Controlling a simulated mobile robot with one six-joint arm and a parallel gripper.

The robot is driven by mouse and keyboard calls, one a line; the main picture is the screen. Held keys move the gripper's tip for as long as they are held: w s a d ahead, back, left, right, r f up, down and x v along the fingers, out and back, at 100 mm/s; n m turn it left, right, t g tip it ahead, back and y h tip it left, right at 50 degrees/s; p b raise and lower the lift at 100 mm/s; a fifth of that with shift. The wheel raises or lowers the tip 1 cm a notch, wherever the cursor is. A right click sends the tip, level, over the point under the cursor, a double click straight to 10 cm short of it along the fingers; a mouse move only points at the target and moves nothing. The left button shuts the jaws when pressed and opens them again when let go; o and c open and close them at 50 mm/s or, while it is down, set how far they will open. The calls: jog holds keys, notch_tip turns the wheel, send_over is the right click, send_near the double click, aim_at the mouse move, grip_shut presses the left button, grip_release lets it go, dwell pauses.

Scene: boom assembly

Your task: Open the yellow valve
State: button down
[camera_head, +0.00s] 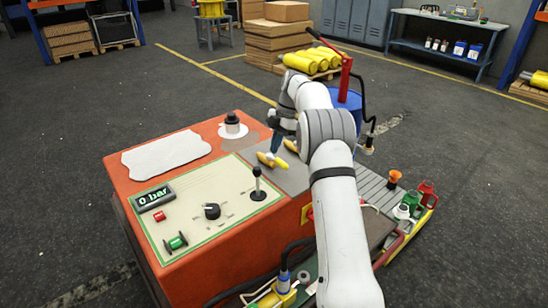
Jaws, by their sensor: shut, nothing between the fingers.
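A yellow handle (266,160), which looks like the yellow valve, lies on the grey plate at the right end of the orange console's top. A second yellow piece (291,146) shows just right of it, partly behind my arm. My gripper (275,152) points down at the handle, its dark fingers shut with nothing between them. The tips are at or just above the handle; I cannot tell whether they touch. My white arm hides part of the area to the right.
The orange console (215,240) carries a black lever (257,188), a black knob (212,211), a green spool-like control (175,242) and a display (153,197) reading 0 bar. A red lever (346,75) rises behind my arm. Colored containers (427,192) stand at right. The floor at left is clear.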

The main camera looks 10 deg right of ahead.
jog(key=shift+v, duration=1.85)
jog(key=shift+w, duration=0.1)
